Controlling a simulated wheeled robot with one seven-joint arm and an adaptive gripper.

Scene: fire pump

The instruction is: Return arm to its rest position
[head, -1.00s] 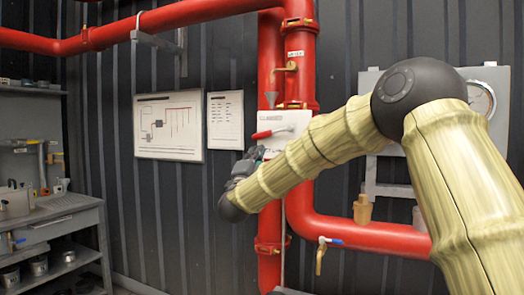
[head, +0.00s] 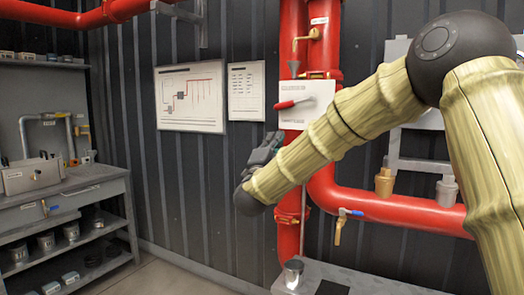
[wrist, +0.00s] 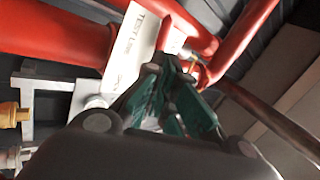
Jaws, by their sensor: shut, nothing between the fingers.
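My arm reaches from the right side of the head view toward the middle, its wrist bent in front of the dark ribbed wall. My gripper (head: 266,148) is at the arm's far end, left of the white box with the red lever (head: 306,104). In the wrist view my gripper (wrist: 188,110) shows its green-padded fingers, shut and empty. A white plate lettered "TEST" (wrist: 135,40) lies beyond the fingers there, with red pipes around it. I cannot tell from the blurred wrist view whether the fingers touch anything.
A red vertical pipe (head: 291,205) stands behind my wrist and a red horizontal pipe (head: 400,208) runs right. A grey bench (head: 330,275) with a metal cup (head: 293,272) is below. A grey workbench (head: 90,192) stands left, with open floor between.

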